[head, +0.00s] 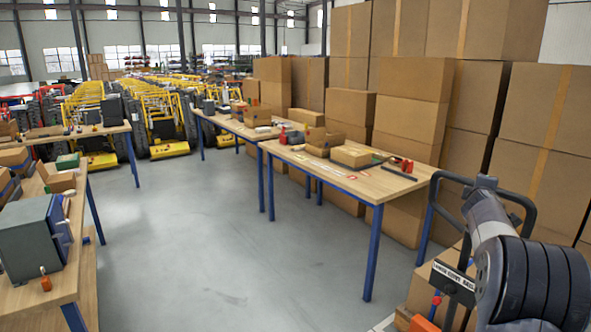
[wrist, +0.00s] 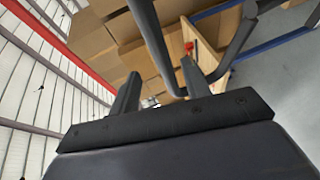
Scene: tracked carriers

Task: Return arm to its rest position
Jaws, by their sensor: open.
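My gripper (wrist: 160,68) shows in the wrist view with its two dark fingers spread apart and nothing held between them. The wrist is turned so that stacked cartons and the white wall panels appear tilted beyond the fingers. In the head view my grey and black arm is folded at the lower right, beside a black tubular handle (head: 437,185). The fingers cannot be made out in the head view. A dark tube (wrist: 152,45) crosses the wrist view close to the fingers; whether it touches them I cannot tell.
A wooden table (head: 372,186) with blue legs holds small boxes and tools. Tall carton stacks (head: 408,115) stand behind it. Another workbench (head: 38,310) with a grey box (head: 30,240) is at the left. The grey floor (head: 220,240) between them is clear. Yellow machines (head: 165,110) stand farther back.

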